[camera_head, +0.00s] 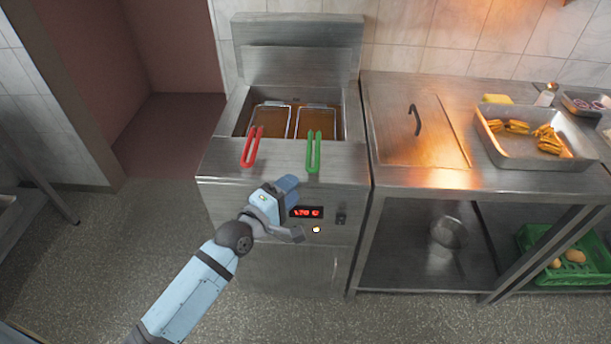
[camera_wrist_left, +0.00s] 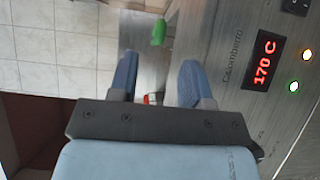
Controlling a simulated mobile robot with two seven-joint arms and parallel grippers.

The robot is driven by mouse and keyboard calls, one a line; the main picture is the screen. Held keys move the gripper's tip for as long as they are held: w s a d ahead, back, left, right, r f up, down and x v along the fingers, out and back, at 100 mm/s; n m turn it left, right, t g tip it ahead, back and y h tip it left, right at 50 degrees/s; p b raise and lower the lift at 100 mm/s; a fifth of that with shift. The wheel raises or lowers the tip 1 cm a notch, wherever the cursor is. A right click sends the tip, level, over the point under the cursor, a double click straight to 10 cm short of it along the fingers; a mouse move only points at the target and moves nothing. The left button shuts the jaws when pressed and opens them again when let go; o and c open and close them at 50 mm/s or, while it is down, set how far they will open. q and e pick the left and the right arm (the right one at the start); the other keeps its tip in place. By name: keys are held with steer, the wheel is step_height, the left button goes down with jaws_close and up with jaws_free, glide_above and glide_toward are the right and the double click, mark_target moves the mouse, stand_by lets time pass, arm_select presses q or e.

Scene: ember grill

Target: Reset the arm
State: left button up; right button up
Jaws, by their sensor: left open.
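My left arm reaches in from the lower left in the head view. Its gripper (camera_head: 290,205) is in front of the fryer's front panel (camera_head: 285,265), close to the red digital display (camera_head: 306,212). In the left wrist view the two blue fingers of the gripper (camera_wrist_left: 158,80) stand apart with nothing held between them. My right gripper is not in either view.
The fryer holds two baskets, one with a red handle (camera_head: 251,147) and one with a green handle (camera_head: 314,152). To the right, a steel counter carries a metal tray (camera_head: 487,145) of food. A green crate (camera_head: 597,275) sits on the lower shelf.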

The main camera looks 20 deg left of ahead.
arm_select(q)
steer(key=s+f+m+g+y+p, duration=0.1)
steer(key=s+f+m+g+p, duration=0.2)
steer(key=s+m+p, duration=0.2)
steer(key=s+d+f+m+g+y+p, duration=0.1)
steer(key=s+m+p, duration=0.5)
steer(key=s+m, duration=0.6)
steer(key=s+f+g+y, duration=0.1)
steer(key=s+f+g, duration=0.1)
steer(key=s+f, duration=0.1)
steer(key=shift+s+f, duration=0.2)
steer(key=shift+s, duration=0.6)
steer(key=shift+d, duration=0.1)
